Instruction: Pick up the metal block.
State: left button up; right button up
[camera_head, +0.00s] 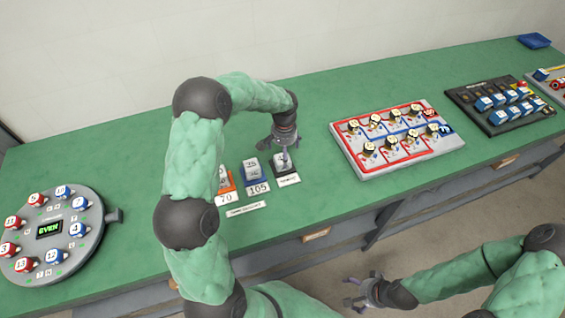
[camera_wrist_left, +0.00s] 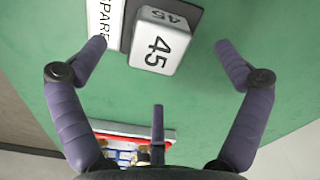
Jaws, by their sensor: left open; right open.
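A pale grey block marked 45 (camera_wrist_left: 160,42) sits on a black stand beside a "SPARE" label (camera_wrist_left: 104,20) in the left wrist view. In the head view this block is mostly hidden behind my left gripper (camera_head: 283,146), which is over the black stand (camera_head: 286,168). In the left wrist view the fingers of my left gripper (camera_wrist_left: 158,60) are spread wide, with the block between and beyond the tips, apparently not touched. Another grey block (camera_head: 251,166) stands on the blue stand labelled 105. My right gripper (camera_head: 359,292) is open and empty, in front of the bench.
An orange stand (camera_head: 231,186) labelled 70 is partly hidden by my left arm. A round dial panel (camera_head: 50,250) is at the left. A red-and-white panel with knobs (camera_head: 376,166) and a dark tray of blue blocks (camera_head: 492,123) lie to the right. Green bench (camera_head: 330,88) is clear behind.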

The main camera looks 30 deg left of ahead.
pick_arm(q)
jog(key=f, duration=0.3)
jog(key=f+b, duration=0.1)
jog(key=shift+s+a+f, duration=0.1)
jog(key=shift+s+f, duration=0.15)
jog(key=shift+f, duration=0.15)
jog(key=shift+c, duration=0.3)
jog(key=shift+r, duration=0.1)
jog(key=c, duration=1.9)
